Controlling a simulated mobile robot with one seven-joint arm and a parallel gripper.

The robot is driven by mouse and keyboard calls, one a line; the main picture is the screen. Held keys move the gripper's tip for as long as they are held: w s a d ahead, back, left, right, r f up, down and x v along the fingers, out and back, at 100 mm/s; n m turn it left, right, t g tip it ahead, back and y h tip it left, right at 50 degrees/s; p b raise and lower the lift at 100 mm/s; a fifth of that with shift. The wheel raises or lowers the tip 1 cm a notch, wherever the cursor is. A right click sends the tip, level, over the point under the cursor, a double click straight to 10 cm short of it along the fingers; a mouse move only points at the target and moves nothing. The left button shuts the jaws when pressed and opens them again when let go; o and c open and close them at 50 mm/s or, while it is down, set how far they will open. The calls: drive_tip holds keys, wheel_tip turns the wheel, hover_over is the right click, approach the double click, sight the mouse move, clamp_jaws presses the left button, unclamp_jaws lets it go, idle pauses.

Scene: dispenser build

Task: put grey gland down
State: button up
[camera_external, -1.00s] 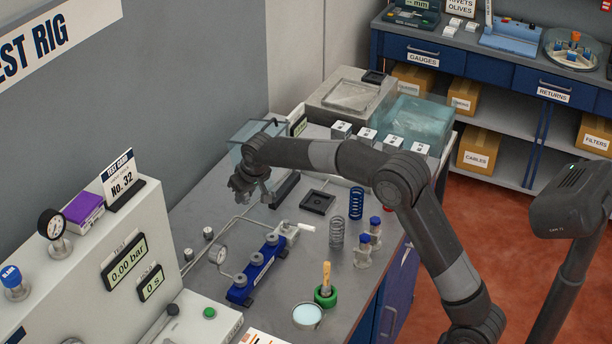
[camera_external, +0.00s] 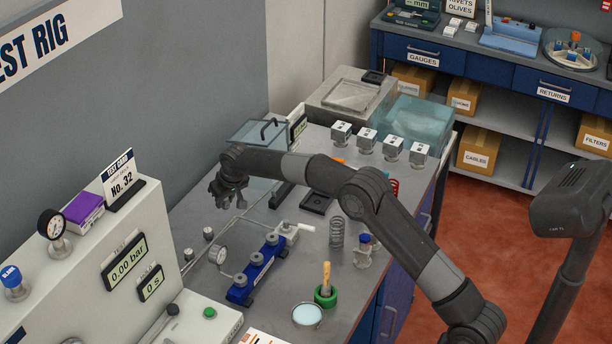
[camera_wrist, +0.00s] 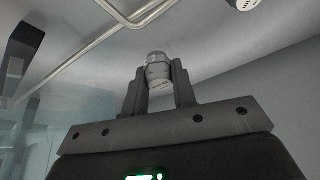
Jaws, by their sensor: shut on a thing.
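The grey gland (camera_wrist: 158,70) is a short light-grey cylinder with a ribbed band and small dark marks. In the wrist view my gripper (camera_wrist: 160,88) is shut on it, with one finger on each side. In the external view my gripper (camera_external: 228,196) hangs above the left part of the grey bench, in front of a clear box. The gland cannot be made out there. Whether it touches the bench is unclear.
A clear box (camera_external: 262,132) is behind my gripper. A black square tray (camera_external: 316,203) and a grey spring (camera_external: 337,232) lie to the right.

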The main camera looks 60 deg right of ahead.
sight(227, 207)
drive_tip(key=shift+f, duration=2)
drive_tip(key=shift+f, duration=0.1)
drive_tip(key=o, duration=1)
drive_tip(key=shift+c, duration=0.2)
